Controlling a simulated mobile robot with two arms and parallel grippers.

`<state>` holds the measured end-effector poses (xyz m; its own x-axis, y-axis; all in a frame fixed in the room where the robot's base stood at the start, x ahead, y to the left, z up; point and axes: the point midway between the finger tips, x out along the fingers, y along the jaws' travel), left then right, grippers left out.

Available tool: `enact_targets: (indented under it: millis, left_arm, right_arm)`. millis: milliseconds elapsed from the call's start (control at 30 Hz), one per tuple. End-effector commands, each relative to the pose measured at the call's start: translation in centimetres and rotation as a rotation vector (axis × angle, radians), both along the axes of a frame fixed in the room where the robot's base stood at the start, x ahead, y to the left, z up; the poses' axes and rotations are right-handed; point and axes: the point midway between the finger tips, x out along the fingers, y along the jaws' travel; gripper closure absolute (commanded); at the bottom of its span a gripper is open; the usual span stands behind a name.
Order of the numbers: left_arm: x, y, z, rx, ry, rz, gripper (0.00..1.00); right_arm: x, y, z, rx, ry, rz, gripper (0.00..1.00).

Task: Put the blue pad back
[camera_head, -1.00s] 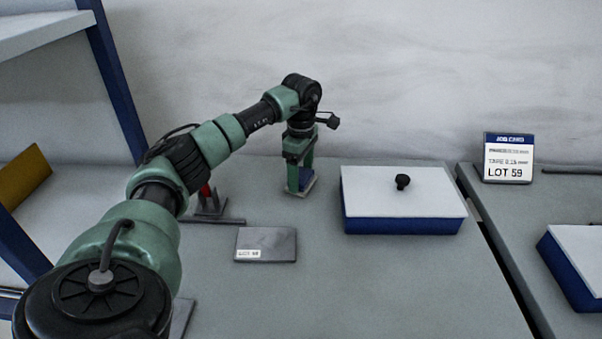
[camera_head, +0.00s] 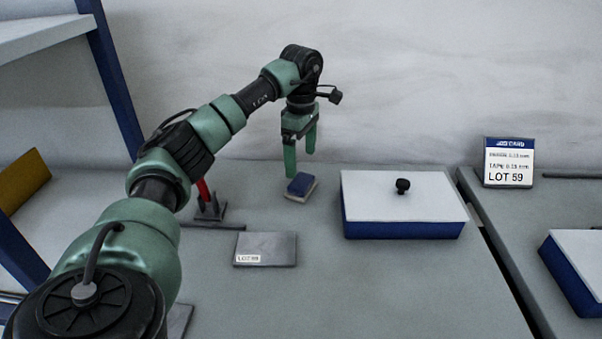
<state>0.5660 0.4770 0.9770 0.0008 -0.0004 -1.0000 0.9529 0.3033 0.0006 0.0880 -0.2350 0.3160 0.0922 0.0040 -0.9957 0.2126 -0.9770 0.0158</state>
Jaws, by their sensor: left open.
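The blue pad (camera_head: 301,185) is a small blue block with a pale lower edge. It lies on the grey bench, left of a white-lidded blue box. My left gripper (camera_head: 300,163) hangs above the pad, pointing down, its two green fingers apart with nothing between them. The fingertips are just above and behind the pad, and I cannot tell the exact gap. My right gripper is not in view.
The white-lidded blue box (camera_head: 402,229) with a black knob stands right of the pad. A grey labelled plate (camera_head: 265,250) lies in front. A red-handled stand (camera_head: 208,205) is at left. A job card (camera_head: 508,162) reading LOT 59 stands on the right bench.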

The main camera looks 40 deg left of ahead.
Motion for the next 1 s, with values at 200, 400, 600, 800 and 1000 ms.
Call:
enact_targets:
  millis: [200, 400, 600, 800, 1000]
  left_arm:
    - [0.1, 0.0, 3.7, 0.0, -0.002, 0.001, 0.06]
    - [0.0, 0.0, 4.8, 0.0, 0.001, 0.0, 0.06]
    - [0.0, 0.0, 4.9, 0.0, 0.001, 0.0, 0.06]
    - [0.0, 0.0, 4.8, 0.0, 0.001, 0.0, 0.06]
    - [0.0, 0.0, 5.4, 0.0, 0.001, 0.0, 0.06]
  right_arm:
    - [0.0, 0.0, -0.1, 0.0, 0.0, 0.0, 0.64]
    - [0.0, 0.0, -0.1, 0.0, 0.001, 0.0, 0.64]
    - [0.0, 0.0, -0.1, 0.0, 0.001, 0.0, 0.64]
    - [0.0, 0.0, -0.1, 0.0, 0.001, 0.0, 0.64]
    - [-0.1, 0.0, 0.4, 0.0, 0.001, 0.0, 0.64]
